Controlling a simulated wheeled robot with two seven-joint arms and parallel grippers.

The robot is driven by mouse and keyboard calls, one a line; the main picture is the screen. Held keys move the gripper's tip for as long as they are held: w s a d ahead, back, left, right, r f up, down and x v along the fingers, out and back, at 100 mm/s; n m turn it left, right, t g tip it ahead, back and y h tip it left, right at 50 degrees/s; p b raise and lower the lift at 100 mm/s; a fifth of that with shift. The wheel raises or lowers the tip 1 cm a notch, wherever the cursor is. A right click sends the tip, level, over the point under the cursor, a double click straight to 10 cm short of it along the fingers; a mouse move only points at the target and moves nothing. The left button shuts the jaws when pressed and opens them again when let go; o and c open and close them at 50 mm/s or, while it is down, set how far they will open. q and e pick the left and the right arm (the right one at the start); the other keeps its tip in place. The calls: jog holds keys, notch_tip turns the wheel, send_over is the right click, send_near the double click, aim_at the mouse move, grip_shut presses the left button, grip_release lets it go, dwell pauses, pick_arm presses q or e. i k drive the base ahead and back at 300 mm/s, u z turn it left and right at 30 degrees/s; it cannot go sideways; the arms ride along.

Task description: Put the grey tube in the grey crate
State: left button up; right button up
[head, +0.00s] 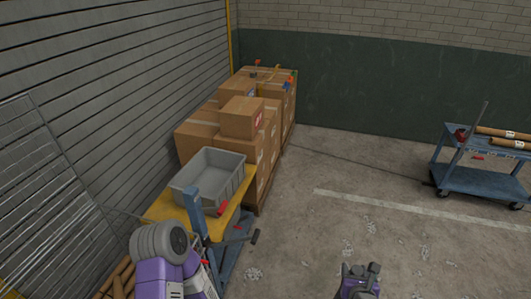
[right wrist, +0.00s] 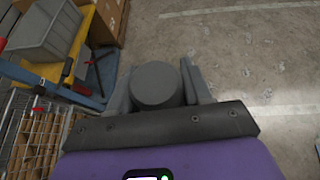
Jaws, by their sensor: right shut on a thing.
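The grey crate (head: 190,198) stands on a yellow top (head: 160,212) at left centre in the head view. Its visible inside looks empty. It also shows at the upper left of the right wrist view (right wrist: 45,42). My right gripper (head: 358,270) is at the bottom of the head view, right of the crate and apart from it. In the right wrist view my right gripper (right wrist: 158,92) is shut on the grey tube (right wrist: 153,84), whose round end shows between the fingers. My left gripper is not in view.
Cardboard boxes (head: 242,118) are stacked behind the crate. A blue post (head: 195,215) stands in front of the yellow top. A blue trolley (head: 470,180) with brown tubes (head: 505,134) is at the right. The floor between is open, with scattered pale scraps.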

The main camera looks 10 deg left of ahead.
aim_at(215, 186)
jog(key=i, duration=3.6)
jog(key=u, duration=3.85)
